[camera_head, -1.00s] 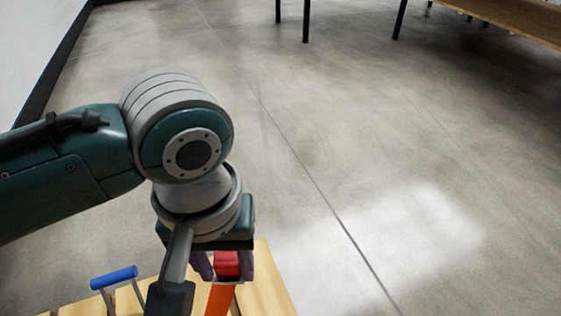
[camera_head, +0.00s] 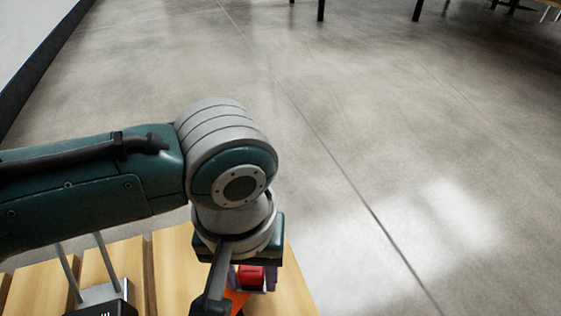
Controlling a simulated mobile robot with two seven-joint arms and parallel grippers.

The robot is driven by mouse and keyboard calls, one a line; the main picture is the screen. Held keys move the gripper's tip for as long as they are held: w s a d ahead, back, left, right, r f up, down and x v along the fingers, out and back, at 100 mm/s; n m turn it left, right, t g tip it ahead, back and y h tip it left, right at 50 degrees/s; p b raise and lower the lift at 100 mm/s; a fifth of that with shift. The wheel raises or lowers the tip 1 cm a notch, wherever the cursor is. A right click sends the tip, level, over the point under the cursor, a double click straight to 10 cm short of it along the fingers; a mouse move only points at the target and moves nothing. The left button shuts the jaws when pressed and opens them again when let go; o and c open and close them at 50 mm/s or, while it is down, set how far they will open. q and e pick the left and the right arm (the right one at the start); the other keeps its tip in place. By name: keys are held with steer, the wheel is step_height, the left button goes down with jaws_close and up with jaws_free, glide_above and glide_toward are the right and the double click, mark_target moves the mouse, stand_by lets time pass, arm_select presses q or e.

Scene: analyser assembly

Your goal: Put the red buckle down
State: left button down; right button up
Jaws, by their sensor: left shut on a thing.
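The red buckle (camera_head: 251,275) shows at the bottom of the head view, between the fingers of my left gripper (camera_head: 253,279). The gripper points down and is shut on the buckle. An orange strap or strip (camera_head: 236,298) shows just below and left of the buckle; whether it is joined to the buckle I cannot tell. The gripper is over the right part of a wooden slatted table (camera_head: 173,270). The gap between buckle and table is hidden. My right gripper is out of view.
A grey and black item with two upright metal rods (camera_head: 98,295) stands on the table left of the gripper. The table's right edge lies close to the gripper, with open concrete floor (camera_head: 400,150) beyond. Dark table legs (camera_head: 320,10) stand far back.

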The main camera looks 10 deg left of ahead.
mark_target(252, 284)
arm_select(q)
step_height(252, 284, down, 4)
steer(key=b, duration=0.2)
steer(key=shift+b, duration=0.4)
steer(key=shift+r, duration=0.25)
steer(key=shift+f, duration=0.15)
steer(key=shift+c, duration=1.7)
jaws_free()
